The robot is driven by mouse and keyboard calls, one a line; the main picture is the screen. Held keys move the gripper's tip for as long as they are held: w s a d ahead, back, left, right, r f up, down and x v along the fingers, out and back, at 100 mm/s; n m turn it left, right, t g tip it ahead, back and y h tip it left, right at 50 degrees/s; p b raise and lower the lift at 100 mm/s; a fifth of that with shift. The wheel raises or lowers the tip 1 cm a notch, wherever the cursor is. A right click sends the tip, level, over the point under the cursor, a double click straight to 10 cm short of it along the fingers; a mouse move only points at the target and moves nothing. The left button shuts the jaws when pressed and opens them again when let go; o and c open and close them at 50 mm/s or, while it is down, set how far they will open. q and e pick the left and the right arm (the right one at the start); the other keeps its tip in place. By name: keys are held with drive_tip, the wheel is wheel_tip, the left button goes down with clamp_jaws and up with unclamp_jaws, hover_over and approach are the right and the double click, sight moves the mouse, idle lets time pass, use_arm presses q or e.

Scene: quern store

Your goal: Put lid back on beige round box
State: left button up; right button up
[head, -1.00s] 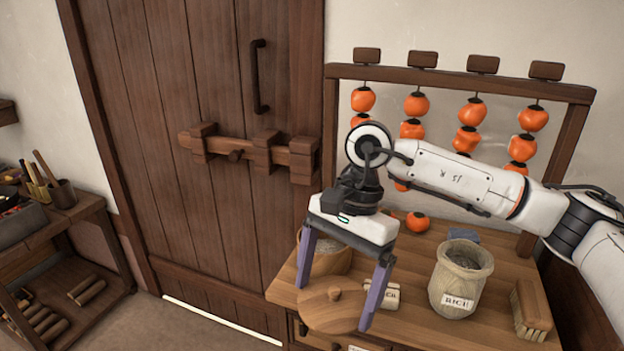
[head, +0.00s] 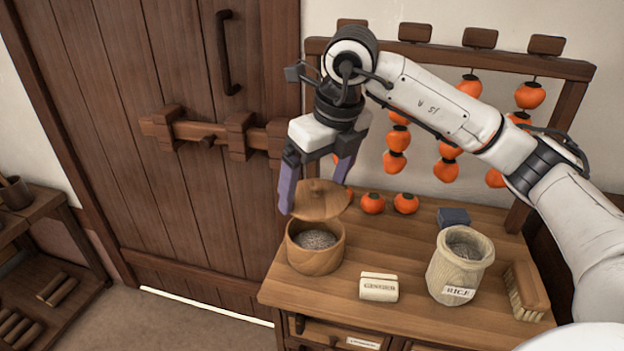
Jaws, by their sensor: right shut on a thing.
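The round wooden box (head: 316,261) stands open at the left of the tabletop, with grey grain showing inside. The lid looks raised above the box, leaving the front of the opening uncovered. My left gripper is not in view.
On the wooden table (head: 400,322) are a ginger label block (head: 379,288), a rice sack (head: 458,268), a brush (head: 524,292) and a dark blue item (head: 453,217). A barred door (head: 170,190) is at left.

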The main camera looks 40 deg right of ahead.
sight(318, 197)
drive_tip(key=shift+s+f+b, duration=0.1)
drive_tip(key=shift+f+b, duration=1.35)
drive_tip(key=shift+f, duration=0.75)
drive_tip(key=shift+f+b, duration=0.75)
drive_tip(key=shift+f, duration=0.2)
drive_tip(key=shift+f, duration=0.15)
drive_tip(key=o, duration=0.8)
